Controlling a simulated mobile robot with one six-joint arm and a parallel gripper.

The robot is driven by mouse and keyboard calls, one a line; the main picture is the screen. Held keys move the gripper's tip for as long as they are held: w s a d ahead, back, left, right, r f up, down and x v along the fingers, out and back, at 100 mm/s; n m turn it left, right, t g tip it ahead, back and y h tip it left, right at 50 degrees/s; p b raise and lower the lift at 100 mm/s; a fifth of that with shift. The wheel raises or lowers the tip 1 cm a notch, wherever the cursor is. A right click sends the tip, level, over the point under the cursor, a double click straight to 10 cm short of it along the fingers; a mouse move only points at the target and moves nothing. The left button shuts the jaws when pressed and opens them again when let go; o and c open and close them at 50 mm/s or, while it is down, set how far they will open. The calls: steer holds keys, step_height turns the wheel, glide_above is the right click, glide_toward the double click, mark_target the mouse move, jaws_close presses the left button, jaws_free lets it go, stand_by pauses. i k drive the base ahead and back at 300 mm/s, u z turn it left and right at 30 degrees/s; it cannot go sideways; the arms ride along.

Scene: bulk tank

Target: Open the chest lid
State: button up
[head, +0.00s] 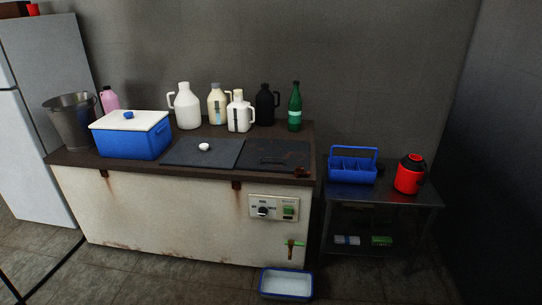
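A long off-white chest (150,212) with rust streaks and a dark top rim stands against the wall in the head view. A flat grey lid panel (185,153) with a small white knob (204,147) lies level in its top. Right of it is a darker, rust-marked panel (290,150); its details are too dim to tell. A blue cooler box (125,144) with a white lid (132,121) and blue knob (128,115) stands on the chest's left end; that lid is shut. My gripper is not in view.
White jugs (187,106), a black jug (266,105) and a green bottle (295,107) line the chest's back edge. A metal bucket (73,122) stands at left. A side table (390,195) holds a blue caddy and red jug. A tray (286,285) lies on the floor.

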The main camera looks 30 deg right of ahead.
mark_target(275, 150)
steer(key=z, duration=0.05)
steer(key=i, duration=1.4)
steer(key=u, duration=0.1)
